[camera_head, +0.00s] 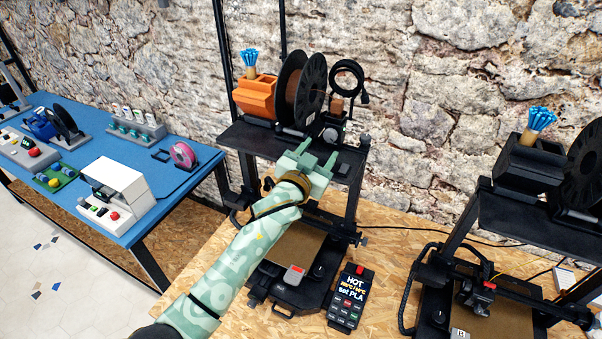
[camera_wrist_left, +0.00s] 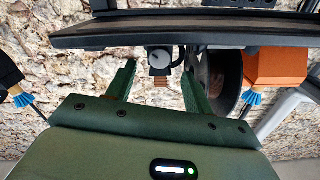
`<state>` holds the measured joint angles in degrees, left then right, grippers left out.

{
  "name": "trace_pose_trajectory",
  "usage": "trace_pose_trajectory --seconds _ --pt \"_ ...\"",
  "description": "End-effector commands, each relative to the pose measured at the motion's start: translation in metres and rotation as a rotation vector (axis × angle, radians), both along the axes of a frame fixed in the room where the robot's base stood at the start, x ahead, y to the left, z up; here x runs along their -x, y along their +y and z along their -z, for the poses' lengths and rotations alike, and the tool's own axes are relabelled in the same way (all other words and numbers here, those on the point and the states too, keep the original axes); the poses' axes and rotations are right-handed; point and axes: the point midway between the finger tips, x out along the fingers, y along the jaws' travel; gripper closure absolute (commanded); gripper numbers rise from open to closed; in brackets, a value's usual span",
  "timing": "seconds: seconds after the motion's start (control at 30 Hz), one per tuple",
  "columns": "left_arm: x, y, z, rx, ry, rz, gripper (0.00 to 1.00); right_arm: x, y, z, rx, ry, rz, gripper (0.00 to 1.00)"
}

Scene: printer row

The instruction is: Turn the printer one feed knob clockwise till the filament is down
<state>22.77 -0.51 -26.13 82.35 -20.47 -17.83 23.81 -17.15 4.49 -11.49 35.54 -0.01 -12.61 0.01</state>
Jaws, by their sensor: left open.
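A printer with a black top shelf (camera_head: 248,139) stands in the middle of the head view. A small round grey knob (camera_head: 331,135) sits at that shelf, below the black spool (camera_head: 303,92) with brown filament. The wrist view shows a round knob (camera_wrist_left: 159,58) with a pale face and a brown ribbed piece (camera_wrist_left: 160,80) beside it. My left gripper (camera_head: 316,157) is open and empty, just in front of the shelf. In the wrist view the knob lies between the lines of its two fingers (camera_wrist_left: 157,84), apart from both. My right gripper is out of view.
An orange box (camera_head: 255,97) stands left of the spool. A keypad (camera_head: 347,297) reading "HOT" and "set PLA" lies beside the printer base. A second printer (camera_head: 525,215) stands at right. A blue table (camera_head: 140,148) with devices is at left.

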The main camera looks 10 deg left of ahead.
Motion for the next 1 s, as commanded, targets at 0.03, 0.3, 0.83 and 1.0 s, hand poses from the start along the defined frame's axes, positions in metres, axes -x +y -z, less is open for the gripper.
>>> trace_pose_trajectory --seconds 0.03,0.3,0.83,1.0 --pt "0.014 0.005 0.001 -0.001 0.001 0.001 0.48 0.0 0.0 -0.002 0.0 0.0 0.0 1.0" --pt "0.078 0.025 0.002 -0.002 0.002 0.0 0.48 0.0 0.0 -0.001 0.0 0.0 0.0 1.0" --pt "0.105 0.034 0.0 -0.002 0.0 0.0 0.48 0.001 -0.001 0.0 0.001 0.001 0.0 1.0" --pt "0.115 0.051 0.015 -0.048 0.057 -0.053 0.48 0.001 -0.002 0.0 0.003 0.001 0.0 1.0"
